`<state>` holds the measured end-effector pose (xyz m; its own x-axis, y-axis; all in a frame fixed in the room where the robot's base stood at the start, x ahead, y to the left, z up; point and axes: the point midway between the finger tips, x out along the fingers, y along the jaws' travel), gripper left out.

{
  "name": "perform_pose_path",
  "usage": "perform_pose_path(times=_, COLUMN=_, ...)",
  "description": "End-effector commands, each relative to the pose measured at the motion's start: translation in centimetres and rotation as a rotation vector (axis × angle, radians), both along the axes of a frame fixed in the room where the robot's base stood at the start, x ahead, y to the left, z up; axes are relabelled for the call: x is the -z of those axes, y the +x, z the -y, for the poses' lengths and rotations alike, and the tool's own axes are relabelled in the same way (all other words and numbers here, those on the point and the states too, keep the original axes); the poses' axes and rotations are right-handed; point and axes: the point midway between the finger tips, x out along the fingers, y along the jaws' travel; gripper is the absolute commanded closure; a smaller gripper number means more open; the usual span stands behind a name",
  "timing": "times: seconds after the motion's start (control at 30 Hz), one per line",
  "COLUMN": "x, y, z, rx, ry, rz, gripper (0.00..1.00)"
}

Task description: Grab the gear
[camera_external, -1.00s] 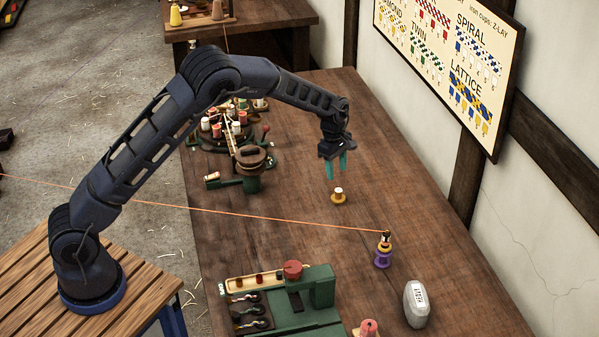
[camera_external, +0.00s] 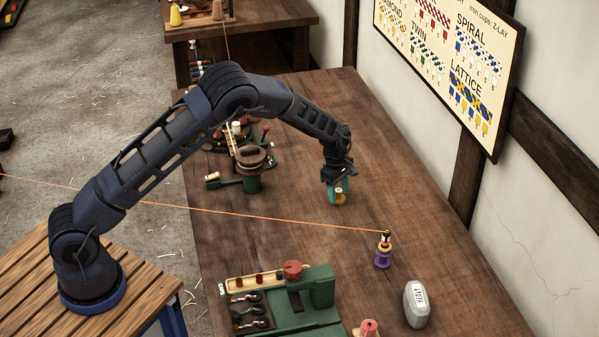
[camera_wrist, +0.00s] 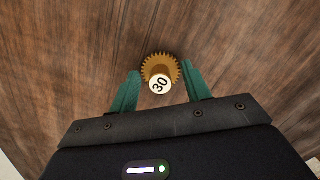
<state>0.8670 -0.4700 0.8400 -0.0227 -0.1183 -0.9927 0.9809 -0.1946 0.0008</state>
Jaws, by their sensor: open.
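The gear (camera_wrist: 160,68) is brass-coloured and toothed, with a raised hub whose pale top reads "30". It stands on the wooden table (camera_external: 290,205) and also shows in the external view (camera_external: 340,198), partly hidden by a finger. My gripper (camera_wrist: 161,80) is open, with its two teal fingers on either side of the gear's hub. In the wrist view a gap shows between each finger and the hub. My gripper also shows in the external view (camera_external: 338,190), low over the table at the gear. Whether a finger touches the gear's teeth I cannot tell.
An orange cord (camera_external: 260,218) runs across to a purple-based post (camera_external: 383,255) in front of my gripper. A green machine (camera_external: 318,285) and a grey weight (camera_external: 416,304) stand nearer the camera. Another green device (camera_external: 250,170) stands to the left. The table right of the gear is clear.

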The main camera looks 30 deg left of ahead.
Motion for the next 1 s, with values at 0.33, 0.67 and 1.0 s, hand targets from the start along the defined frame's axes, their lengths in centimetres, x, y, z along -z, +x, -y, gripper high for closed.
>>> perform_pose_path(times=0.33, x=0.1, y=0.0, z=0.0, rx=0.0, ry=0.0, rz=-0.002, gripper=1.0)
perform_pose_path(times=0.67, x=-0.4, y=-0.1, z=0.0, rx=0.0, ry=0.0, rz=-0.002, gripper=1.0)
perform_pose_path(times=1.0, x=-6.8, y=0.0, z=0.0, rx=0.001, ry=-0.002, rz=0.002, gripper=1.0)
